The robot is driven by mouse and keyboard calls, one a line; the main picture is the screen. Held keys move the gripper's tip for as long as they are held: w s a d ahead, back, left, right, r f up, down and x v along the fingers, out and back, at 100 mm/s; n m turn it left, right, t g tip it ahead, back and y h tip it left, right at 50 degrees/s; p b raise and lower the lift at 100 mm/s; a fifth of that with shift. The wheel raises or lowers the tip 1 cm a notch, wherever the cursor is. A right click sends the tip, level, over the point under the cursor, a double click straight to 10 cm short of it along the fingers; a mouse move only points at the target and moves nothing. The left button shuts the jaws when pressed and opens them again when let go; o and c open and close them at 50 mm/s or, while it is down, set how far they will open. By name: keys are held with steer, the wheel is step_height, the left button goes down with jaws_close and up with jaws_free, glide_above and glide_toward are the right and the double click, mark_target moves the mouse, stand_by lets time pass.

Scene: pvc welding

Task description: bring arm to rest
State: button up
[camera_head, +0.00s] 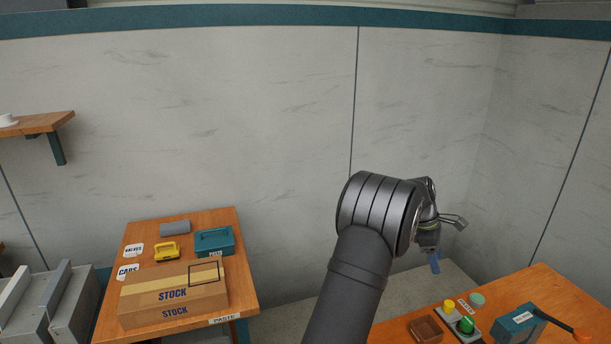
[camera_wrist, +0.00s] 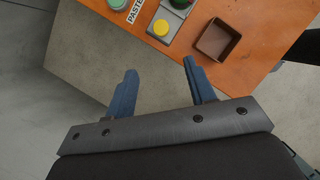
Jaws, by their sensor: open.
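My gripper (camera_wrist: 160,85) is open and empty in the wrist view, its two blue fingers spread apart with bare floor between and beneath them. In the head view my gripper (camera_head: 435,264) hangs at the end of my raised arm, pointing down, left of the right-hand orange bench (camera_head: 540,280). That bench also shows in the wrist view (camera_wrist: 265,30), beyond the fingertips. Nothing touches the fingers.
The right bench holds a brown tray (camera_head: 425,329), a box with yellow and green buttons (camera_head: 457,318), a green disc (camera_head: 477,299) and a teal lever device (camera_head: 515,322). The left bench (camera_head: 245,270) carries STOCK boxes (camera_head: 175,295), a teal case (camera_head: 214,242) and a yellow item (camera_head: 166,251).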

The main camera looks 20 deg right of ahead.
mark_target(447, 301)
steer(key=x, duration=1.5)
steer(key=shift+s+f, duration=0.2)
steer(key=shift+s, duration=0.05)
steer(key=shift+r, duration=0.1)
